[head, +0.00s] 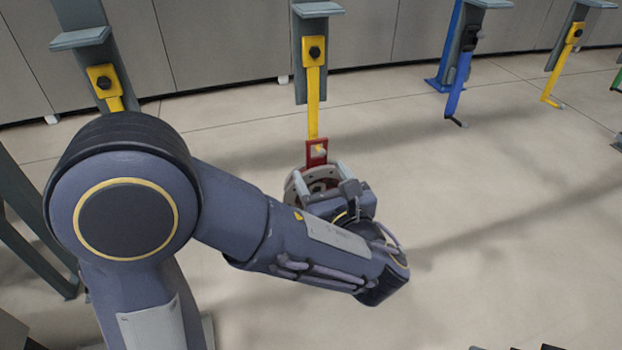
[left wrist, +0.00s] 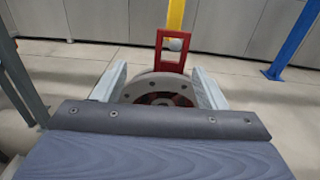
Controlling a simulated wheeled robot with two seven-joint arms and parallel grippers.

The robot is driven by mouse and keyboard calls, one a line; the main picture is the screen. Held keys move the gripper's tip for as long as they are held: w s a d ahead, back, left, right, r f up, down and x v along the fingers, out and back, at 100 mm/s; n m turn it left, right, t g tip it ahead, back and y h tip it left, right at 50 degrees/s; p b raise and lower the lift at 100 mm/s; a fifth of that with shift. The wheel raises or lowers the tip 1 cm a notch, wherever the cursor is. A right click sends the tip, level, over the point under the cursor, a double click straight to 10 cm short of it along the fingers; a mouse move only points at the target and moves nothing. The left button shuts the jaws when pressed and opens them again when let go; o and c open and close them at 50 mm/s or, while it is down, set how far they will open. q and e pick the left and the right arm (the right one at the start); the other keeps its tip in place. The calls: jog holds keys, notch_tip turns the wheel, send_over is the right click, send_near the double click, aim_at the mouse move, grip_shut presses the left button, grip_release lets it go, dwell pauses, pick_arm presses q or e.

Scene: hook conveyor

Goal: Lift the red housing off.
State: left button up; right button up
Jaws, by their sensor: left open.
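The red housing (head: 317,152) hangs from a yellow hook (head: 312,100). Its upper part is a red frame with a window, and the hook's pale tip shows in that window. In the left wrist view the red frame (left wrist: 161,58) stands above a round grey, flanged body (left wrist: 150,85) with red inside. My left gripper (head: 318,178) is open at the housing. In the left wrist view its two fingers (left wrist: 158,82) stand on either side of the round body. I cannot tell whether they touch it. My left wrist hides the housing's lower part. My right gripper is not in view.
More hangers stand along the back: a yellow hook (head: 105,88) at left, a blue hook (head: 457,90) and another yellow hook (head: 563,65) at right, all without a load in view. Grey cabinets (head: 220,45) line the wall. The floor (head: 500,200) at right is clear.

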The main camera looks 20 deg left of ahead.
aim_at(317, 146)
pick_arm(q)
jog(key=shift+w+d+r+t, duration=0.2)
jog(key=shift+w+d+t, duration=0.1)
jog(key=shift+w, duration=0.2)
jog(key=shift+w+a+r, duration=0.1)
jog(key=shift+w+a, duration=0.15)
jog(key=shift+a, duration=0.05)
jog(key=p+x, duration=0.1)
jog(key=x, duration=0.1)
jog(key=p+x, duration=0.1)
jog(key=x, duration=0.2)
jog(key=shift+w+d, duration=0.1)
jog(key=shift+w, duration=0.25)
jog(key=shift+w+a, duration=0.25)
grip_shut()
